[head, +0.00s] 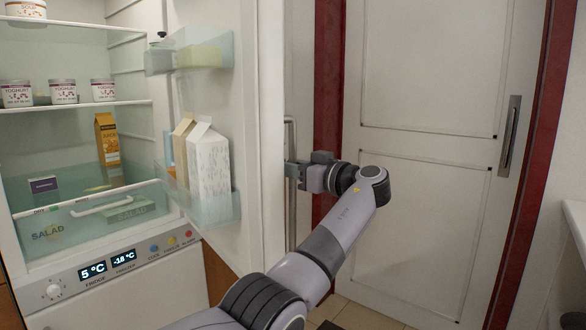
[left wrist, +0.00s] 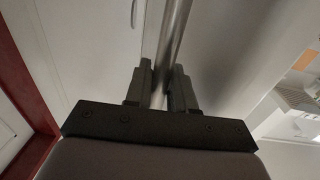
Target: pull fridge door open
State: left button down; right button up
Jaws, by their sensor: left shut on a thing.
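The fridge door (head: 259,110) stands wide open, with its inner shelves facing the fridge interior (head: 75,130). A vertical metal bar handle (head: 291,225) runs along the door's outer side. My left gripper (head: 296,172) is shut on the handle around its middle. In the left wrist view the fingers of my left gripper (left wrist: 161,85) sit on both sides of the handle (left wrist: 175,35), which runs up between them. The part of the handle between the fingers is partly hidden. My right gripper is in neither view.
Cartons (head: 208,165) stand in the door's lower shelf (head: 212,209). Yoghurt tubs (head: 63,92) and a juice carton (head: 107,138) are inside the fridge. A white panelled door (head: 425,110) with a dark red frame (head: 328,80) stands behind my arm. A pale counter edge (head: 576,222) is at far right.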

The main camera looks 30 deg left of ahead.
pick_arm(q)
jog(key=c, duration=1.1)
grip_release()
jog(key=s+d, duration=0.1)
jog(key=d, duration=0.6)
